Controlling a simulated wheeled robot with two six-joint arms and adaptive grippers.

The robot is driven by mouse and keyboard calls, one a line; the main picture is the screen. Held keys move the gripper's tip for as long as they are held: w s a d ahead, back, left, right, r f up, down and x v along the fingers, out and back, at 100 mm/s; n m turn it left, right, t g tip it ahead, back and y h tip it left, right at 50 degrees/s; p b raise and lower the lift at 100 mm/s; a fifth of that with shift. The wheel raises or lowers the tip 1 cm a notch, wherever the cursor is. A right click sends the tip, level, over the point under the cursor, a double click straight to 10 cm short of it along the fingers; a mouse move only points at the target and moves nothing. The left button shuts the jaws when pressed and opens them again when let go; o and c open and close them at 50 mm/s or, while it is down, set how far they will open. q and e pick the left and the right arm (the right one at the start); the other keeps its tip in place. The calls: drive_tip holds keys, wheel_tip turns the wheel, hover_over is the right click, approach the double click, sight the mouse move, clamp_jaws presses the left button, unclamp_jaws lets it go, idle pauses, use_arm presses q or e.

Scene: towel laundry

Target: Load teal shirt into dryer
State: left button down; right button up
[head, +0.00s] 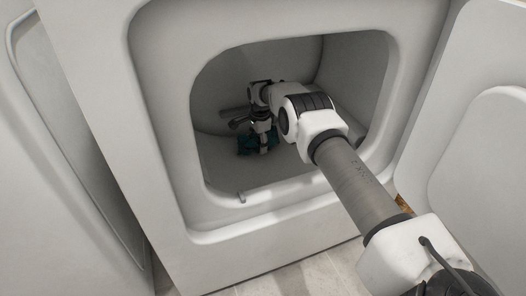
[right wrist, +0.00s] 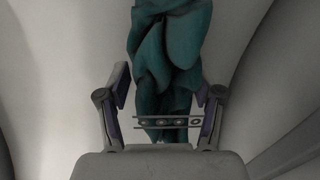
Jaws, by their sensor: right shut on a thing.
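The teal shirt (head: 258,143) is inside the dryer drum, bunched up below my right gripper (head: 262,136). In the right wrist view the shirt (right wrist: 170,50) is a folded bundle that extends away from between the two fingers of the gripper (right wrist: 163,100). The right gripper is shut on the shirt. The dryer (head: 165,170) has its front opening facing me, and my right arm reaches through it into the drum. Part of the shirt is hidden behind the gripper in the head view. My left gripper is not in view.
The open dryer door (head: 485,150) stands at the right. Another white appliance panel (head: 60,130) stands at the left. The rim of the opening surrounds my right arm, with free drum space to the left and below the gripper. Tiled floor (head: 310,278) shows at the bottom.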

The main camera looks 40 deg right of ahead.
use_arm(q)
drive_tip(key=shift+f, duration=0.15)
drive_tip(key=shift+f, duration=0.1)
use_arm(e)
drive_tip(key=shift+f, duration=0.2)
drive_tip(key=o, duration=1.3)
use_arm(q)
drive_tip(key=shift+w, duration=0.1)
use_arm(e)
drive_tip(key=shift+o, duration=0.2)
drive_tip(key=r+p, duration=0.1)
drive_tip(key=r, duration=0.1)
drive_tip(key=r+p, duration=0.4)
drive_tip(key=r, duration=0.1)
drive_tip(key=shift+s+a, duration=0.1)
drive_tip(key=shift+s, duration=0.2)
drive_tip(key=shift+r, duration=0.4)
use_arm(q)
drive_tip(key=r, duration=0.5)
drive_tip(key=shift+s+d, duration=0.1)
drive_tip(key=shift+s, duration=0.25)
use_arm(e)
drive_tip(key=shift+f, duration=0.1)
